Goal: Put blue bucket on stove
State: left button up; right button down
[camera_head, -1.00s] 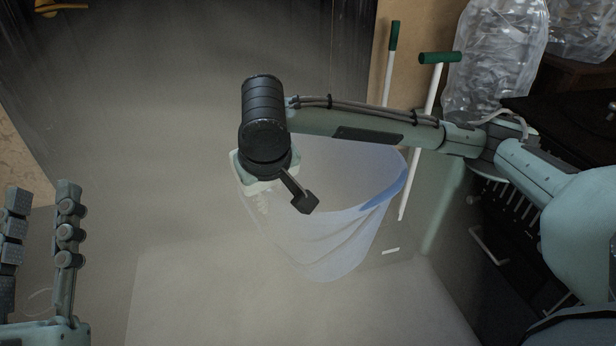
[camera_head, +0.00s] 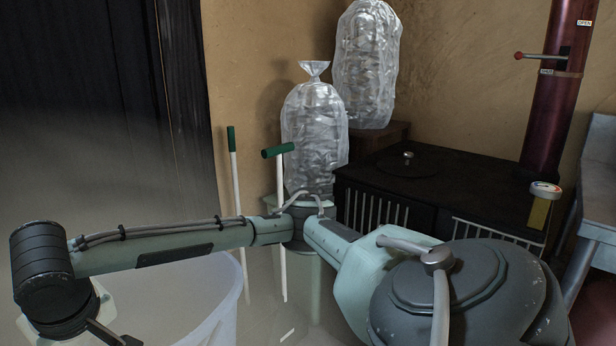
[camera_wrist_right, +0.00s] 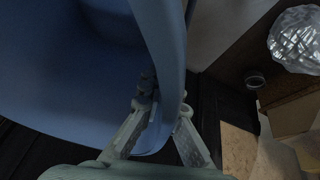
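The bucket (camera_head: 215,305) shows pale and translucent at the bottom edge of the head view, largely cut off. In the right wrist view the blue bucket (camera_wrist_right: 60,75) fills the left side. My right gripper (camera_wrist_right: 165,104) has one finger inside and one outside its rim and is shut on the wall. In the head view my right arm reaches across to the left, with its wrist above the bucket; the fingertips are hidden. The black stove (camera_head: 455,188) stands at the right, beyond my arm, with a flat top and slatted front. My left gripper is out of view.
Plastic-wrapped bundles (camera_head: 314,130) and two green-handled white poles (camera_head: 281,215) stand left of the stove. A metal table (camera_head: 597,200) is at far right. Most of the stove top is clear.

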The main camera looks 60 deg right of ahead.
aim_at(502, 191)
jog(key=j+z, duration=0.15)
jog(key=z, duration=0.85)
